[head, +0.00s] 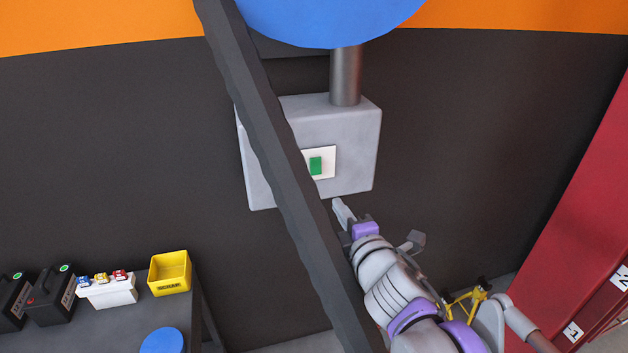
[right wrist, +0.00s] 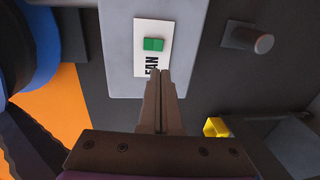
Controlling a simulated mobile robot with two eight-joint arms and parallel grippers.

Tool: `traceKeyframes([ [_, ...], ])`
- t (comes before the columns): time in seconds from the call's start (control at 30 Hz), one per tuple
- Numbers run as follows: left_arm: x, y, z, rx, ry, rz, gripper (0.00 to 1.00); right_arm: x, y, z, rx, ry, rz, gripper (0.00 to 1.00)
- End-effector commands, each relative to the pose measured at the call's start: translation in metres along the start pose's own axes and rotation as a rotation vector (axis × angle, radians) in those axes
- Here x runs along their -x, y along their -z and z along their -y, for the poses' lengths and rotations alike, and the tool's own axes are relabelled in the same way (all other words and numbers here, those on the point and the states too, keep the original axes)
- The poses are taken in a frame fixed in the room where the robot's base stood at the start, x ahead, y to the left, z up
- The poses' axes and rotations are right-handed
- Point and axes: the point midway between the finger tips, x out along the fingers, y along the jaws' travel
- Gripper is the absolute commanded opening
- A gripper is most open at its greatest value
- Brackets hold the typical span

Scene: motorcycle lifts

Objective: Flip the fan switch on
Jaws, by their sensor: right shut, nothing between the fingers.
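The fan switch is a green rocker (head: 316,166) on a white plate (head: 327,153), mounted on a grey wall box (head: 358,130). In the right wrist view the green rocker (right wrist: 153,44) sits on the white plate (right wrist: 142,30) beside the black word "FAN". My right gripper (head: 342,211) is just below the box in the head view. In the right wrist view its closed fingers (right wrist: 161,78) point at the plate, their tips close below the rocker. Contact cannot be told. The fingers are empty. My left gripper is not in view.
A dark slanting bar (head: 270,140) crosses in front of the box and hides part of it. A grey pipe (head: 346,76) rises from the box. A yellow bin (head: 170,273) and white tray (head: 108,291) stand lower left. A red cabinet (head: 575,210) stands right.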

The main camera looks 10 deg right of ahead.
Motion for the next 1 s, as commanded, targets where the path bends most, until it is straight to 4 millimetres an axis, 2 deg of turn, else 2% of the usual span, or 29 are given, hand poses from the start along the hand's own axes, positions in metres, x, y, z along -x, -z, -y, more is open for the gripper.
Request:
traceKeyframes([
  [0.2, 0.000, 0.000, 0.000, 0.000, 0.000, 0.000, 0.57, -0.002, 0.000, 0.000, -0.003, 0.001, 0.001, 0.00],
  [0.37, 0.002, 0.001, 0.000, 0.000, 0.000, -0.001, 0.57, -0.017, 0.000, -0.001, -0.005, 0.001, 0.001, 0.00],
  [0.8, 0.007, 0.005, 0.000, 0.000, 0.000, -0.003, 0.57, -0.095, 0.000, 0.000, -0.006, 0.001, 0.001, 0.00],
  [1.0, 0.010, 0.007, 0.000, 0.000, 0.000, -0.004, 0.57, -0.124, 0.000, 0.000, -0.006, 0.001, 0.001, 0.00],
])
